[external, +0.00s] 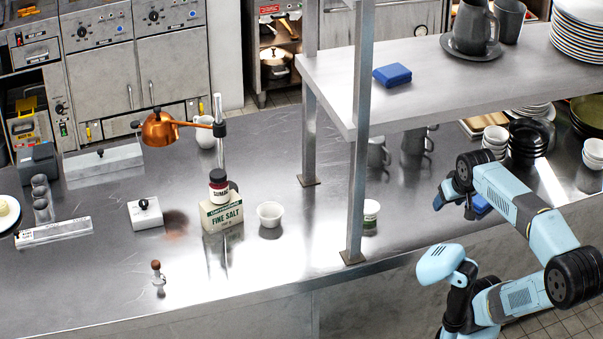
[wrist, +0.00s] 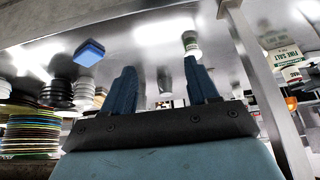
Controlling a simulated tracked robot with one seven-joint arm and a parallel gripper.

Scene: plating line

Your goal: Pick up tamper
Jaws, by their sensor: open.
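The tamper (external: 157,278), as I take it, is a small metal piece with a brown knob. It stands near the front edge of the steel counter, at the lower left in the external view. I cannot make it out in the wrist view. My gripper (external: 452,192) is far to its right, by the right part of the counter and below the raised shelf. In the wrist view my gripper (wrist: 163,75) shows two dark blue fingers spread apart with nothing held between them.
A steel post (external: 358,160) and raised shelf (external: 325,90) stand between my gripper and the tamper. A salt box (external: 222,215), white cup (external: 270,213) and copper lamp (external: 160,128) stand beyond the tamper. A blue block (wrist: 88,52) is near my gripper. Counter around the tamper is clear.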

